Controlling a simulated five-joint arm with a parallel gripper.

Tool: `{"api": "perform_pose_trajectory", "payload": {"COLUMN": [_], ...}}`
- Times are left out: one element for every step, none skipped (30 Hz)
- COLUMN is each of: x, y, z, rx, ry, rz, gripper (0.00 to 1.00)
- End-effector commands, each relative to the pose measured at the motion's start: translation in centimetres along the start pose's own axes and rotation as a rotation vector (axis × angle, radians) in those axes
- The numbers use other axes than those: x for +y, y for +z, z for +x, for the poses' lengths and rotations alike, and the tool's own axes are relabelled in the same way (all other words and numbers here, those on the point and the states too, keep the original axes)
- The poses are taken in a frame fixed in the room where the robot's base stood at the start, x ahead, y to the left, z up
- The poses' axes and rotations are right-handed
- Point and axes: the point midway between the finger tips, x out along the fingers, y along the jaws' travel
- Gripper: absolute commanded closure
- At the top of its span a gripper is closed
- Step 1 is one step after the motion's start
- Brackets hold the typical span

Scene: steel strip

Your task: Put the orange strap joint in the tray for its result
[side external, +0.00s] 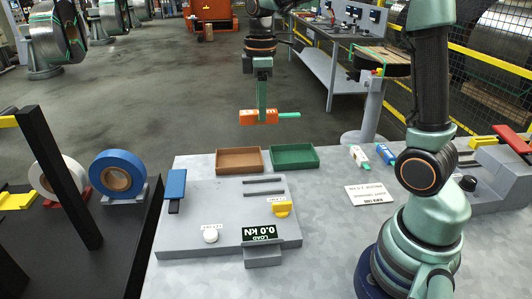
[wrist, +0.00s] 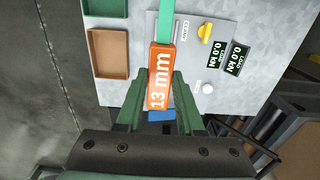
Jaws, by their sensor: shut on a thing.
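My gripper (side external: 262,108) is shut on the orange strap joint (side external: 259,117) and holds it in the air above the trays. A green strap end sticks out of the joint to the right. In the wrist view the orange joint (wrist: 159,80) reads "13 mm" and sits between the green fingers (wrist: 158,100). A brown tray (side external: 239,168) and a green tray (side external: 294,165) stand side by side at the back edge of the bench, both empty. The load display (side external: 262,234) reads 0.0 kN upside down in the side view.
The tester plate (side external: 235,226) carries a blue lever (side external: 175,187), a white button (side external: 211,235) and a yellow knob (side external: 281,208). Strap rolls (side external: 118,174) stand at left.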

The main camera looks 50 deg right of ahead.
Motion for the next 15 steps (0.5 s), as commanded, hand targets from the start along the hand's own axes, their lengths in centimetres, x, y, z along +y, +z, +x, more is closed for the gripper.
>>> {"api": "perform_pose_trajectory", "payload": {"x": [0.9,1.4,2.2,2.9,3.5,4.4,5.0,5.7,6.5,7.2,7.8,8.6,9.2,9.7,10.4], "y": [-0.4,-0.7,-1.0,-1.3,-1.6,-2.0,-2.3,-2.6,-2.9,-3.1,-3.4,-3.6,-3.9,-4.1,-4.3], "z": [0.5,0.7,1.1,1.5,1.9,2.5,2.9,3.4,4.0,4.5,5.0,5.8,6.4,6.9,7.7], "rx": [-0.002,-0.002,-0.002,-0.002,-0.003,-0.003,-0.003,-0.003,-0.003,-0.003,-0.003,-0.003,-0.003,-0.002,-0.002], "ry": [-0.002,-0.003,-0.003,-0.003,-0.004,-0.004,-0.004,-0.004,-0.004,-0.004,-0.004,-0.004,-0.004,-0.004,-0.003], "rz": [0.001,0.001,0.001,0.001,0.001,0.001,0.001,0.001,0.001,0.002,0.002,0.001,0.001,0.001,0.001], "gripper": [1.00,1.00,1.00,1.00,1.00,1.00,1.00,1.00,1.00,1.00,1.00,1.00,1.00,1.00,1.00]}}
